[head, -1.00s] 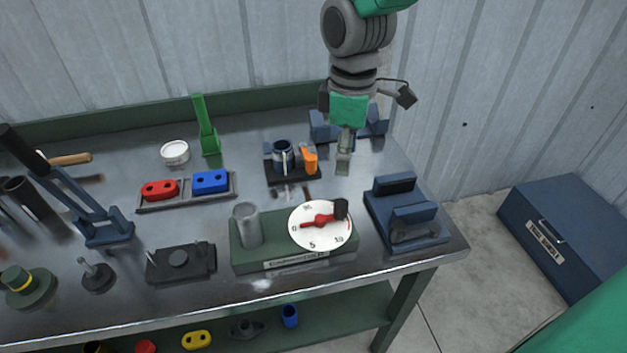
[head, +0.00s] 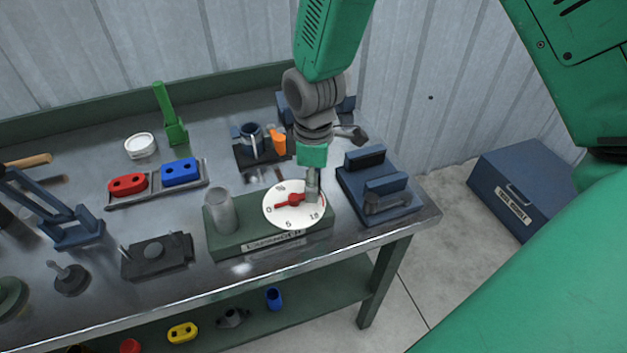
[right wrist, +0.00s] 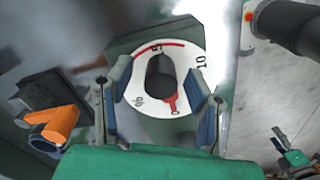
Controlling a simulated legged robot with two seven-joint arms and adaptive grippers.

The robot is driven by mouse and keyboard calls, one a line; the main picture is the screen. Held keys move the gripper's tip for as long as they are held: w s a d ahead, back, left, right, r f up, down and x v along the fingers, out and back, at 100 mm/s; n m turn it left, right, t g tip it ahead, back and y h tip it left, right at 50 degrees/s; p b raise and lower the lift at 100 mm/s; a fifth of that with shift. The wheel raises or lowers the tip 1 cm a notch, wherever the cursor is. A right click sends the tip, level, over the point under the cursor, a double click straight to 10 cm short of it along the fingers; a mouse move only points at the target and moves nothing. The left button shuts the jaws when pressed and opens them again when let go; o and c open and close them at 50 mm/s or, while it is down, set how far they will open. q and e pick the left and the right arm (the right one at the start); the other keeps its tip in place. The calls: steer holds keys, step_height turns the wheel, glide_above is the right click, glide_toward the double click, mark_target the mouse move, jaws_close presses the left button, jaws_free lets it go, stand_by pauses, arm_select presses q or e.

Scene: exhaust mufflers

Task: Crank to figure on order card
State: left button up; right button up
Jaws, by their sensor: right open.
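The expander (head: 222,240) is a green block with a grey upright cylinder (head: 221,211) and a white round dial (head: 279,216). The dial carries numbers and a red pointer (head: 289,201), whose tip lies toward the 0. A black crank knob (right wrist: 160,78) stands up from the dial in the right wrist view. My right gripper (head: 312,192) is over the dial's right side, pointing down. In the right wrist view its two fingers (right wrist: 163,100) are open, one on each side of the knob, with visible gaps. I cannot make out an order card. My left gripper is out of view.
A blue stand (head: 374,204) sits close to the right of the expander. A black holder with a mug and orange piece (head: 279,142) is behind. A tray with red and blue blocks (head: 126,184) lies left. A black fixture (head: 158,263) is at front left.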

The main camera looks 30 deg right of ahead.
steer(key=shift+a, duration=0.3)
steer(key=shift+c, duration=0.3)
steer(key=shift+d, duration=0.15)
jaws_close()
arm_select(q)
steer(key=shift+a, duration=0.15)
